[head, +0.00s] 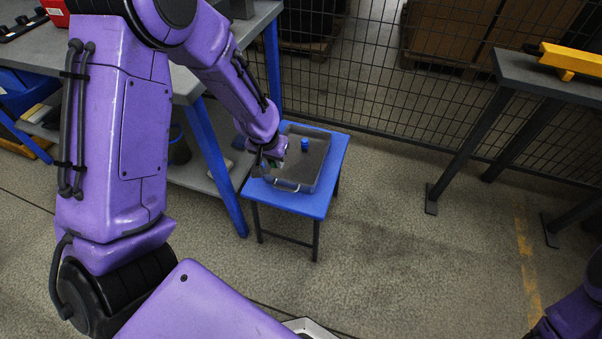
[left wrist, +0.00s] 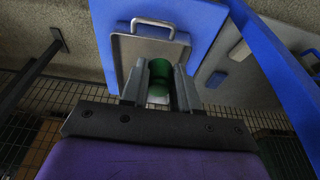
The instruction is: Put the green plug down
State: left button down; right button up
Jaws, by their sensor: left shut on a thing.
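The green plug (left wrist: 160,68) is between the two fingers of my left gripper (left wrist: 160,88), which is shut on it. In the head view my left gripper (head: 271,163) is at the left part of a grey tray (head: 318,166), and only a little green of the plug shows there. The tray's metal handle (left wrist: 153,23) shows ahead of the plug in the left wrist view. I cannot tell whether the plug touches the tray floor. My right gripper is not in view; only purple parts of that arm show at the lower right.
A blue plug (head: 305,144) stands in the tray, right of my left gripper. The tray rests on a small blue table (head: 318,204). A grey workbench (head: 187,84) stands at left, a wire fence (head: 380,105) behind.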

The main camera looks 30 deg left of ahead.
pick_arm(q)
jog(key=shift+w+a+f, duration=0.1)
jog(key=shift+a+f, duration=0.25)
jog(key=shift+f, duration=0.3)
jog(key=shift+w+a+f, duration=0.1)
jog(key=shift+a+f, duration=0.2)
jog(key=shift+f, duration=0.3)
jog(key=w+f+b, duration=0.2)
jog(key=w+f, duration=0.3)
jog(key=w, duration=0.4)
jog(key=b, duration=0.1)
send_over(297, 167)
jog(key=s, duration=0.1)
notch_tip(297, 167, down, 5)
jog(key=shift+d+r, duration=0.1)
jog(key=shift+r, duration=0.05)
jog(key=shift+f, duration=1.3)
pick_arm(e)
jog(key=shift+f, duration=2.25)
pick_arm(q)
jog(key=shift+s, duration=0.1)
jog(key=shift+f+b, duration=0.5)
jog(key=shift+f, duration=0.15)
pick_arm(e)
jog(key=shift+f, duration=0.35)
pick_arm(q)
jog(key=c, duration=0.8)
grip_release()
jog(key=shift+c, duration=0.2)
jog(key=shift+r, duration=0.1)
